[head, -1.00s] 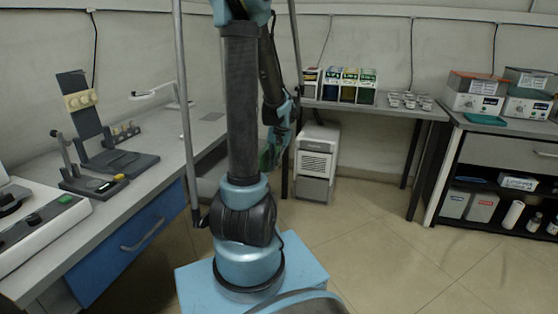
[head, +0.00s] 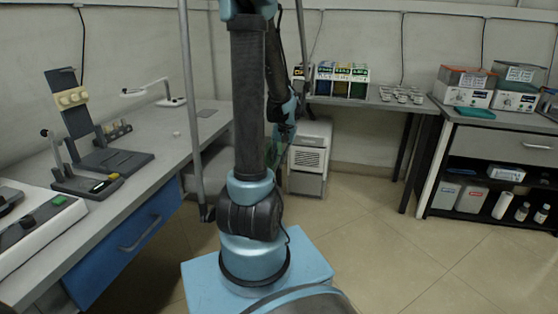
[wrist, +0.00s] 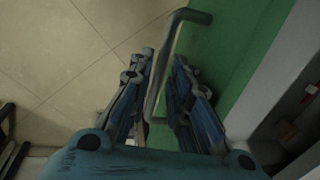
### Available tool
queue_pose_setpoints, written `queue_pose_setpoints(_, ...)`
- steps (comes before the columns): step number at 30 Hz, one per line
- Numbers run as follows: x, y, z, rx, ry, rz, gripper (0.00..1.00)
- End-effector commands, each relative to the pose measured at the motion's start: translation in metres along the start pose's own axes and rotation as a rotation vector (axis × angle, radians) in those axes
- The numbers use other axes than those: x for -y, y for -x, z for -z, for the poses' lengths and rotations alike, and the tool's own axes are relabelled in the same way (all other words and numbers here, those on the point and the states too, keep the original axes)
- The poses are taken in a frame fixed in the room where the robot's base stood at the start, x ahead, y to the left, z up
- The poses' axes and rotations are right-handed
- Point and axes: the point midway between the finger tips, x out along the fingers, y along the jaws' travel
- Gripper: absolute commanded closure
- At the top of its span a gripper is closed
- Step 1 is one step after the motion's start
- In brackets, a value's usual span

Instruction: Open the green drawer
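The green drawer front (wrist: 220,50) fills the upper middle of the wrist view. Its grey bar handle (wrist: 165,60) runs lengthwise between the two fingers of my gripper (wrist: 164,58). The fingers stand apart, one on each side of the handle, with narrow gaps visible beside the bar. Whether either finger touches it is unclear. In the head view, my gripper is low behind my arm, and only a sliver of green shows there, so how far the drawer stands out cannot be told.
A bench (head: 165,165) with a blue drawer (head: 125,250) runs along the left. A white cabinet unit (head: 310,158) stands behind my arm. A back table (head: 385,103) and a shelf unit (head: 490,160) stand at the right. The tiled floor at front right is clear.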

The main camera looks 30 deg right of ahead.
Motion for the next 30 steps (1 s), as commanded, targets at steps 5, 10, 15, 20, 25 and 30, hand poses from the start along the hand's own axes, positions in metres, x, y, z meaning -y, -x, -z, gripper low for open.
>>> queue_pose_setpoints(5, 0.000, 0.001, 0.002, -0.002, 0.000, 0.001, 0.82)
queue_pose_setpoints(10, 0.000, 0.008, 0.003, -0.003, -0.001, 0.001, 0.82)
queue_pose_setpoints(15, 0.000, 0.028, 0.002, -0.002, -0.001, 0.001, 0.82)
queue_pose_setpoints(20, 0.000, 0.051, 0.002, -0.002, -0.001, 0.000, 0.82)
queue_pose_setpoints(25, 0.000, 0.076, 0.001, -0.001, -0.001, 0.000, 0.82)
queue_pose_setpoints(30, 0.000, 0.098, 0.001, -0.001, -0.001, 0.000, 0.82)
